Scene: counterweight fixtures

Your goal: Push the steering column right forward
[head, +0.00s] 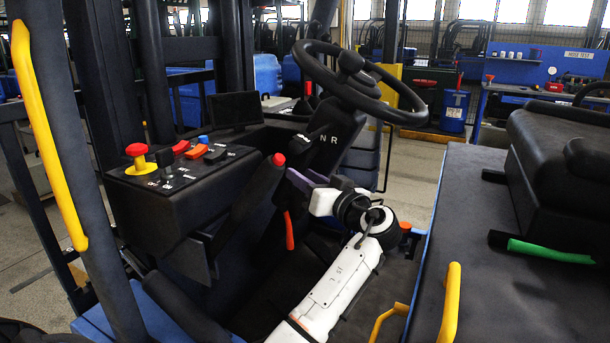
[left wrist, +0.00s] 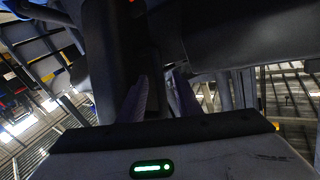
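The black steering wheel (head: 390,112) sits on top of the dark steering column (head: 335,118), which bears white letters "N R". The column leans, its wheel end toward the upper right. My left gripper (head: 308,181) is just below the lettered housing; whether it touches the column I cannot tell. Its two greyish-purple fingers also show in the left wrist view (left wrist: 160,98), spread with a gap and nothing clearly held between them. A large dark body fills the upper part of that view. The column's lower part is hidden behind my arm and gripper. My right gripper is out of view.
A lever with a red knob (head: 279,160) stands left of my gripper, and a red handle (head: 289,230) hangs below it. A console (head: 185,195) with an emergency-stop button (head: 136,151) is at left. The black seat (head: 560,150) is at right. Yellow grab bars (head: 450,303) flank the cab.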

